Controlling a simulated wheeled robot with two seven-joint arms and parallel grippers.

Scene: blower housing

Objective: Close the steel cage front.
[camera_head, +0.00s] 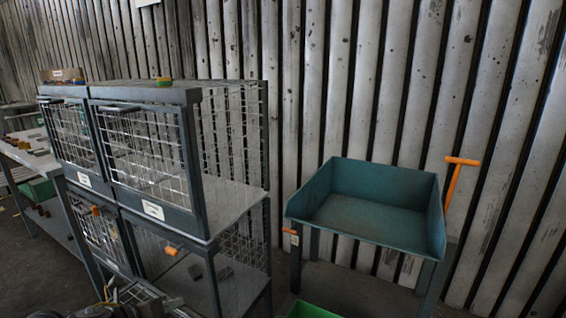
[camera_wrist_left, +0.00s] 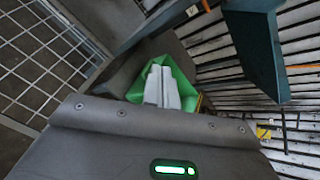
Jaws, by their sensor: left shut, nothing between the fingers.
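The steel cage (camera_head: 203,215) stands at the left as a stack of mesh compartments. Its upper right mesh front (camera_head: 145,152) and upper left mesh front (camera_head: 70,133) hang upright within the frame. The lower level has orange handles (camera_head: 171,251); I cannot tell clearly how its right front stands. Steel mesh (camera_wrist_left: 35,65) also fills the left of the left wrist view. My left gripper (camera_head: 140,297) is low at the bottom left of the head view, in front of the cage. Its fingers (camera_wrist_left: 162,87) are together and empty. My right gripper is not in view.
A teal open bin on legs (camera_head: 375,210) stands right of the cage, with an orange handle (camera_head: 458,175) behind it. A green container (camera_head: 310,310) is on the floor between them. A workbench (camera_head: 25,155) with small parts is at far left. A corrugated wall closes the back.

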